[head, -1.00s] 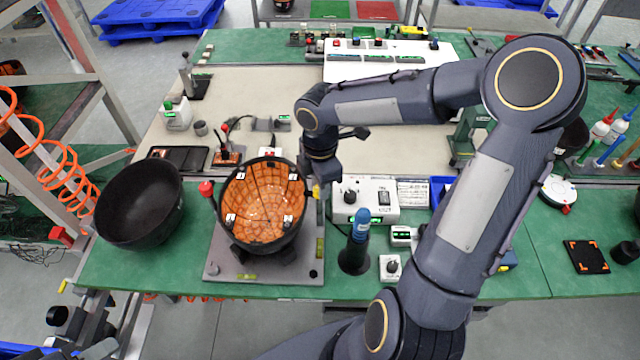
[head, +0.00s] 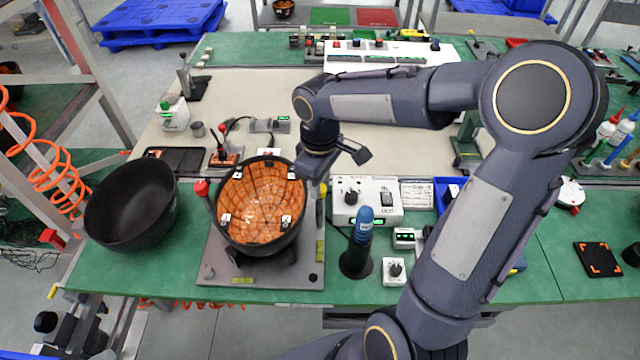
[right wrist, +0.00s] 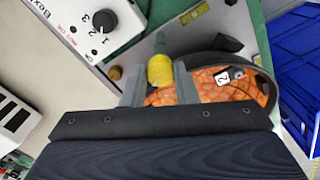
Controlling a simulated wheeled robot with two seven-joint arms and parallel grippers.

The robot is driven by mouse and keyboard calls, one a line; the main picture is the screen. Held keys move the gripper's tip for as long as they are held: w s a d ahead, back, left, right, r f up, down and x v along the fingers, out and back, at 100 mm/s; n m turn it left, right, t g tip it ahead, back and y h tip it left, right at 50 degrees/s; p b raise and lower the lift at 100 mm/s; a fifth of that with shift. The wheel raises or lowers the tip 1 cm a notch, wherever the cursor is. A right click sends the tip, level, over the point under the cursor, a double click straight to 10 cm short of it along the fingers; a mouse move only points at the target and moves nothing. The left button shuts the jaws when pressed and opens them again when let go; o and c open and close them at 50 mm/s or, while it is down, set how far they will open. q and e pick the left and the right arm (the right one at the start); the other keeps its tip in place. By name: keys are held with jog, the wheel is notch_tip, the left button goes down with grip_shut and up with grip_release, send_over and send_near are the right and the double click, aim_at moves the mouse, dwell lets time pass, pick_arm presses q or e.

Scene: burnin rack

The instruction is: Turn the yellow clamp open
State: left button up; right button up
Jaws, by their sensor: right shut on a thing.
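The yellow clamp (right wrist: 160,70) shows in the right wrist view as a rounded yellow grip between two grey fingers. My right gripper (right wrist: 159,82) is shut on it. In the head view my right gripper (head: 316,190) is at the right rim of the fixture, pointing down, and mostly hides the clamp. The fixture's grey base plate (head: 225,268) carries a dark bowl with an orange tiled inside (head: 262,205) and small numbered white tags. A red-knobbed clamp (head: 201,188) stands at its left side. My left gripper is not in view.
An empty black bowl (head: 130,205) sits left of the fixture. A white control box with a dial (head: 366,203), a blue-topped tool in a black holder (head: 361,235) and a small dial box (head: 394,270) stand close on the right. The beige mat behind is partly clear.

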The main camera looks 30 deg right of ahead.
jog(key=shift+m+b, duration=0.4)
jog(key=shift+m, duration=1.3)
jog(key=o, duration=1)
jog(key=shift+r, duration=0.1)
notch_tip(320, 180, up, 8)
jog(key=shift+f, duration=0.2)
jog(key=shift+s, duration=0.1)
